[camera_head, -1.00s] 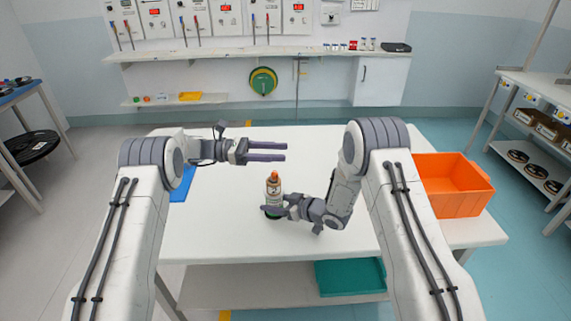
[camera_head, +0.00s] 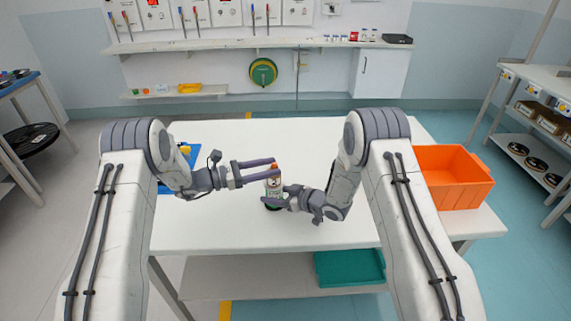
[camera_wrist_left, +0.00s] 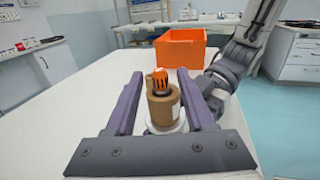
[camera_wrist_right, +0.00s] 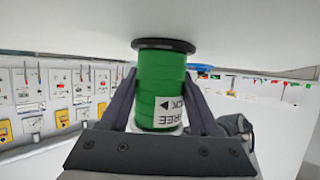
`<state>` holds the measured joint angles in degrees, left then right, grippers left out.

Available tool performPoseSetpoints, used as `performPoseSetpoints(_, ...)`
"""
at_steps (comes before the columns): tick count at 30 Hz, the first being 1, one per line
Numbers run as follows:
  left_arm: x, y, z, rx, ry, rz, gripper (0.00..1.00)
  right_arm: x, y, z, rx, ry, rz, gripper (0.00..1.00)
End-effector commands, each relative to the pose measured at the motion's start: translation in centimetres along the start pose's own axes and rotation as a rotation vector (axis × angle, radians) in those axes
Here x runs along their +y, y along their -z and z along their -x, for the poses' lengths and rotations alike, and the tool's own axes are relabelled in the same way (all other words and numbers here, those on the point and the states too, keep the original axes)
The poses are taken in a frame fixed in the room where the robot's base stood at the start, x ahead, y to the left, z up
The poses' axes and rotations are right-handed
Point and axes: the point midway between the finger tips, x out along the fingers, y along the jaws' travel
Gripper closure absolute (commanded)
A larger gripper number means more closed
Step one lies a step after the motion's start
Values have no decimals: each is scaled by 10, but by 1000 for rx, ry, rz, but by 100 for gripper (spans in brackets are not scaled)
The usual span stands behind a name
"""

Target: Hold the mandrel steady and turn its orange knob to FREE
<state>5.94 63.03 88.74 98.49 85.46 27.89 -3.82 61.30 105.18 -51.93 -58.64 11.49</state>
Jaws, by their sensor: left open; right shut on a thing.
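The mandrel (camera_head: 273,188) stands upright on the white table. In the left wrist view its orange knob (camera_wrist_left: 162,78) sits on a brown collar (camera_wrist_left: 163,105). In the right wrist view its green body (camera_wrist_right: 160,82) has a black flange and a white label (camera_wrist_right: 165,112) with FREE, a partly hidden word ending in CK, and an arrow. My right gripper (camera_head: 282,200) is shut on the green body, low down. My left gripper (camera_head: 262,171) is open at knob height, its fingers on either side of the knob and apart from it. The knob's setting cannot be read.
An orange bin (camera_head: 453,177) stands on the right end of the table. A blue mat (camera_head: 171,184) lies at the left, partly behind my left arm. A teal tray (camera_head: 350,267) is on the lower shelf. The table around the mandrel is clear.

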Motion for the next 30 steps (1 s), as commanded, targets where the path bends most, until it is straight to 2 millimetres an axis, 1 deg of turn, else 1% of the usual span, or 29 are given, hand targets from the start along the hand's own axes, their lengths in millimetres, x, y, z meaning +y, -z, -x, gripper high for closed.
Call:
performPoseSetpoints(1, -1, 0, -12, 0, 5, -1, 46, 0, 0, 0, 1, 0, 0, 100)
performPoseSetpoints(3, -1, 0, -24, 0, 3, -1, 46, 0, 0, 0, 1, 0, 0, 100)
performPoseSetpoints(6, 0, 0, -37, 0, 2, -1, 46, 0, 0, 0, 1, 0, 0, 100)
performPoseSetpoints(9, 0, 0, -46, 1, 2, 0, 46, 0, 0, 0, 1, 0, 0, 100)
performPoseSetpoints(13, 0, 0, -51, 0, 1, 0, 46, 0, 0, 0, 1, -1, 0, 100)
performPoseSetpoints(20, 0, 0, -52, 0, 1, 0, 46, 0, 0, 0, 1, -1, 0, 100)
performPoseSetpoints(21, 0, 0, -52, 0, 1, 0, 53, 0, 0, 0, 1, -1, 0, 100)
performPoseSetpoints(23, 0, 0, -52, 0, 1, 0, 76, 0, 0, 0, 1, -1, 0, 100)
performPoseSetpoints(24, 0, 0, -52, 0, 0, 0, 92, 0, 0, 0, 1, -1, 0, 100)
performPoseSetpoints(25, 0, 0, -51, 0, 0, 0, 100, 0, 0, 0, 1, -1, 0, 100)
performPoseSetpoints(30, 0, 0, -51, 0, 2, 0, 100, 0, 0, 0, 1, -1, 0, 100)
